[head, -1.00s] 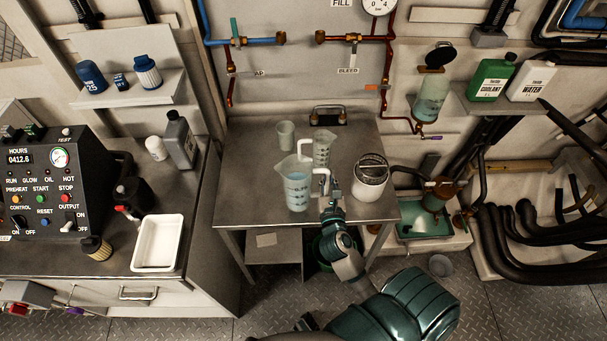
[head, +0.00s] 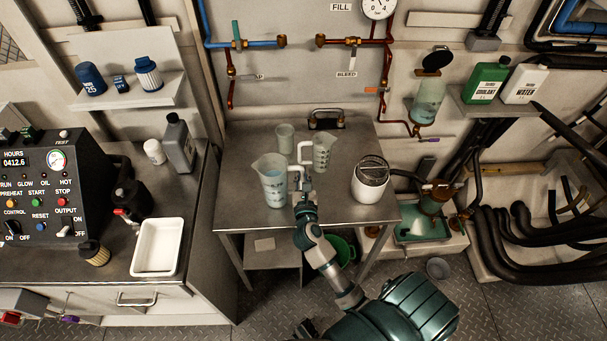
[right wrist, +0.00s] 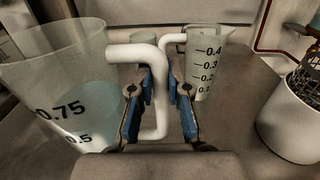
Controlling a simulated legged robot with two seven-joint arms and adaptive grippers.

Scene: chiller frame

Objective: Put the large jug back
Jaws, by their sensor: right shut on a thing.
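The large jug (head: 272,182) is a clear measuring jug with a white handle and some bluish liquid low in it. It stands upright at the front left of the metal table, on or just above the top; I cannot tell which. It also shows at the left of the right wrist view (right wrist: 70,85). My right gripper (head: 301,186) is shut on its white handle (right wrist: 160,90), to the right of the jug's body. A smaller measuring jug (head: 322,154) with a white handle stands behind, and a small cup (head: 285,138) stands at the back. My left gripper is not in view.
A white canister with a mesh top (head: 370,180) stands at the table's right. A metal handle piece (head: 326,118) sits at the back edge. The table (head: 240,205) has bare room at its front left. Pipes and valves run along the wall behind.

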